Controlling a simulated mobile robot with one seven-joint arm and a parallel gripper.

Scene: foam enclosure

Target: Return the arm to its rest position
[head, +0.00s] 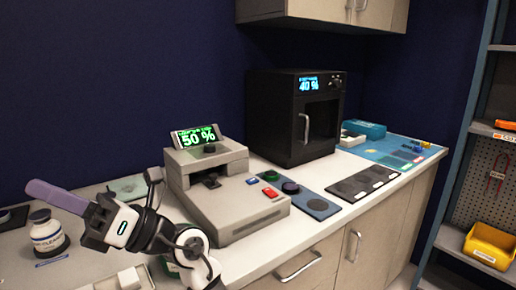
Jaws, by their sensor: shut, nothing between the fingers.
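My arm reaches in from the bottom of the head view, with its white and black links angled up and to the left. My gripper (42,192) is at the left, over the counter (238,265). Its long purple-grey fingers lie together and point left, with nothing held between them. The gripper is above and beside a white labelled bottle (47,238), and I cannot tell the exact gap between them.
A grey machine (225,190) with a green "50 %" display stands right of my arm. A black oven-like box (292,115) showing "40 %" is farther back. Dark mats and a blue mat (395,148) lie along the counter. A shelf with a yellow bin (490,245) is at right.

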